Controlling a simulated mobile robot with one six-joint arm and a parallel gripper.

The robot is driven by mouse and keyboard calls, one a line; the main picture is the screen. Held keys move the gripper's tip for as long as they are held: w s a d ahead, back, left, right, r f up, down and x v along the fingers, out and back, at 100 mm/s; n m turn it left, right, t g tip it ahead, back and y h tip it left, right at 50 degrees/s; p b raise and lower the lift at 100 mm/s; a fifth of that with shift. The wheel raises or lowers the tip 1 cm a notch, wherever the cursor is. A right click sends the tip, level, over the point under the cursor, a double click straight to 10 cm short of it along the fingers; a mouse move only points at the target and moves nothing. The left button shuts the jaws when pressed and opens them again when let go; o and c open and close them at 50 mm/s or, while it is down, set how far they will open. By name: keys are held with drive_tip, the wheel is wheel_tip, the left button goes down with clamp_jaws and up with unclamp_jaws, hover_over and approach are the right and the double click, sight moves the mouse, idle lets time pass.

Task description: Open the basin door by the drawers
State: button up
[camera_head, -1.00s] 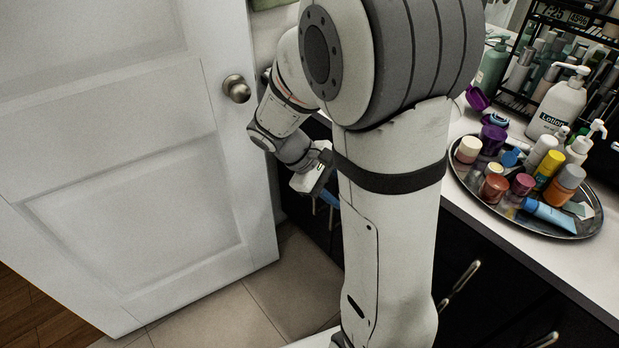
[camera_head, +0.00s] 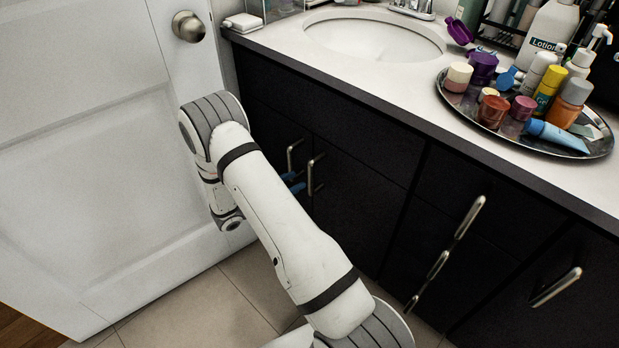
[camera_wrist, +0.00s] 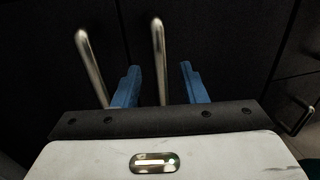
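The basin door by the drawers (camera_head: 362,195) is the black right-hand door under the sink, and it is closed. Its upright metal handle (camera_head: 313,174) stands beside the left door's handle (camera_head: 292,156). My gripper (camera_head: 294,182) is at these handles, its blue fingertips partly hidden by my arm. In the wrist view my gripper (camera_wrist: 159,85) is open, and the right handle (camera_wrist: 158,60) stands between its fingers without visible contact. The left handle (camera_wrist: 90,65) is outside, just left of the left finger.
Drawers with slanting-looking metal handles (camera_head: 470,217) are to the right. A white room door (camera_head: 110,130) with a knob (camera_head: 188,27) stands at the left, close to my arm. The counter above holds a basin (camera_head: 372,38) and a tray of cosmetics (camera_head: 455,98). Tiled floor is clear in front.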

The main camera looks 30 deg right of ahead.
sight(309, 175)
drive_tip(key=d, duration=0.4)
drive_tip(key=w+d+b, duration=0.1)
drive_tip(key=d, duration=0.2)
drive_tip(key=shift+c, duration=0.5)
clamp_jaws()
